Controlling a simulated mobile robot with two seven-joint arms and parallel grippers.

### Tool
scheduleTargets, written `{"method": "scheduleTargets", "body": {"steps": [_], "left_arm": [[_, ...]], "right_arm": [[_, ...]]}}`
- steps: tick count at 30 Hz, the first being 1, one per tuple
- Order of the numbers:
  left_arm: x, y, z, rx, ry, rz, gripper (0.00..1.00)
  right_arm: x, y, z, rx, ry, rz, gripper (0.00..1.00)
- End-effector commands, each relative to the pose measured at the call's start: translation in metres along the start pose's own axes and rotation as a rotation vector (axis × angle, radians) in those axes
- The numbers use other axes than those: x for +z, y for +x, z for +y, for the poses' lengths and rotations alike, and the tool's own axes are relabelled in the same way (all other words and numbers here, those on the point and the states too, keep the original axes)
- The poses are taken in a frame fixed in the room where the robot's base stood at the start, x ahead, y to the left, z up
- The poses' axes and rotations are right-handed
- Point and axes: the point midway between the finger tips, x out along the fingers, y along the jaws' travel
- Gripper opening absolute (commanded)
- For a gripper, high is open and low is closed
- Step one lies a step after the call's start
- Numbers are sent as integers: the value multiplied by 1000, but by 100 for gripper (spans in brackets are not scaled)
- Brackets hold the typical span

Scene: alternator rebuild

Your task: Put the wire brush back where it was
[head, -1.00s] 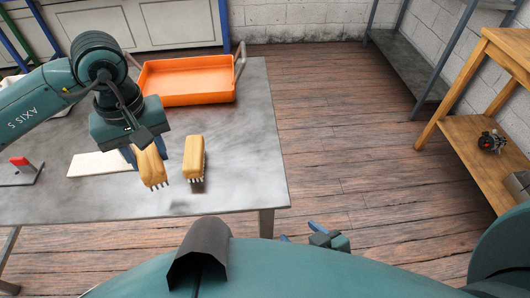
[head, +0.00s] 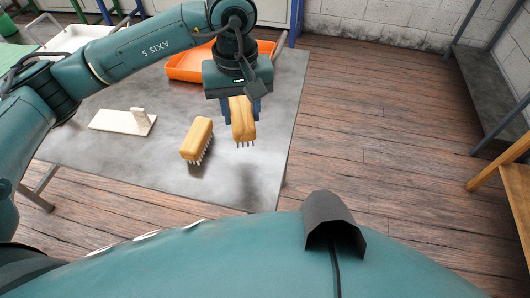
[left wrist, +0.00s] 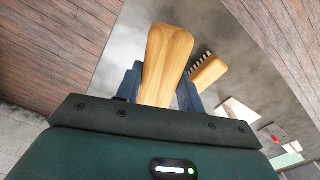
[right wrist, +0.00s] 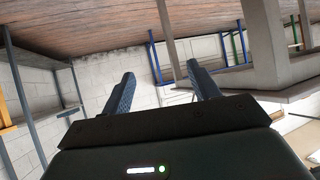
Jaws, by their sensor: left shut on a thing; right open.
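My left gripper (head: 239,107) is shut on a wooden-bodied wire brush (head: 242,125), with the bristles pointing down. It appears held above the grey table, near its right edge. The left wrist view shows the held brush (left wrist: 167,62) between the two fingers. A second, similar brush (head: 197,138) lies on the table to the left of the held one, apart from it; it also shows in the left wrist view (left wrist: 209,72). My right gripper (right wrist: 160,82) is open and empty, away from the table, and is out of the head view.
An orange tray (head: 185,68) stands at the back of the grey table (head: 95,155), partly hidden by my left arm. A white board with a small upright block (head: 120,122) lies to the left. The table's front right corner is clear. A wooden shelf (head: 516,185) stands far right.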

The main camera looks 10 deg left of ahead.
Motion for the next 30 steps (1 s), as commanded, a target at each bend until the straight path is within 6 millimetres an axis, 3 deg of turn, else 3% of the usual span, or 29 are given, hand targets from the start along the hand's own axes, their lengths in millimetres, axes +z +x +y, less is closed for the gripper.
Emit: {"method": "scheduleTargets", "body": {"steps": [4,12,24,30], "left_arm": [[0,6,0,-2,-5,-4,20],[1,52,0,-2,-5,-4,20],[1,95,0,-1,-5,-3,20],[0,100,0,0,-4,-1,20]], "right_arm": [[-2,-1,0,-1,0,0,60],[-5,-5,0,3,4,-9,60],[1,-6,5,17,9,-34,60],[1,-6,7,22,11,-34,60]]}}
